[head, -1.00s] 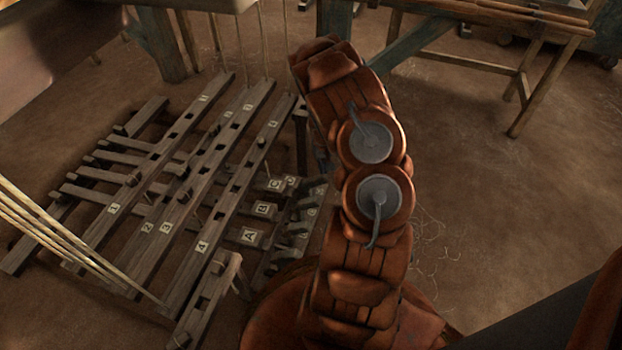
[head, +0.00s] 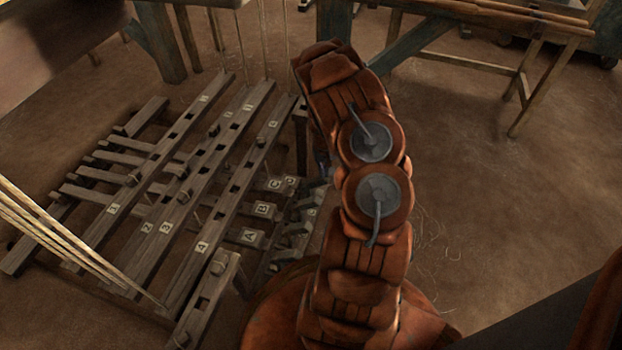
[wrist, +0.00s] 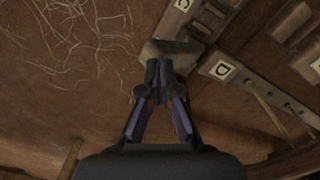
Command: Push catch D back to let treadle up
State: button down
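In the wrist view, my gripper (wrist: 158,74) has its two dark fingers drawn together at the tips, with nothing visible between them. The tips lie at the near edge of a greyish block (wrist: 172,50); I cannot tell whether they touch it. The plate marked D (wrist: 222,70) is on a wooden bar just right of the tips, and the plate marked C (wrist: 183,4) is above. In the head view, the long treadles, among them treadle 4 (head: 202,247), slope across the left.
Lettered bars A (head: 250,236) and B (head: 263,209) and small catch blocks crowd the right of the treadles. Pale cords (head: 60,235) cross at lower left. A wooden trestle (head: 520,75) stands at back right. Bare floor (head: 480,200) lies right of my arm.

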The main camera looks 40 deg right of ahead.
jog(key=shift+s+d+r+p, duration=0.1)
jog(key=shift+s+r+p, duration=0.1)
jog(key=shift+r+p, duration=0.6)
jog(key=shift+s+d+r+p, duration=0.2)
jog(key=shift+r+p, duration=0.2)
jog(key=shift+r, duration=0.75)
jog(key=shift+s+d+r+p, duration=0.1)
jog(key=shift+s+r+p, duration=0.1)
jog(key=shift+r+p, duration=0.6)
jog(key=shift+r, duration=0.2)
jog(key=shift+s+r, duration=0.1)
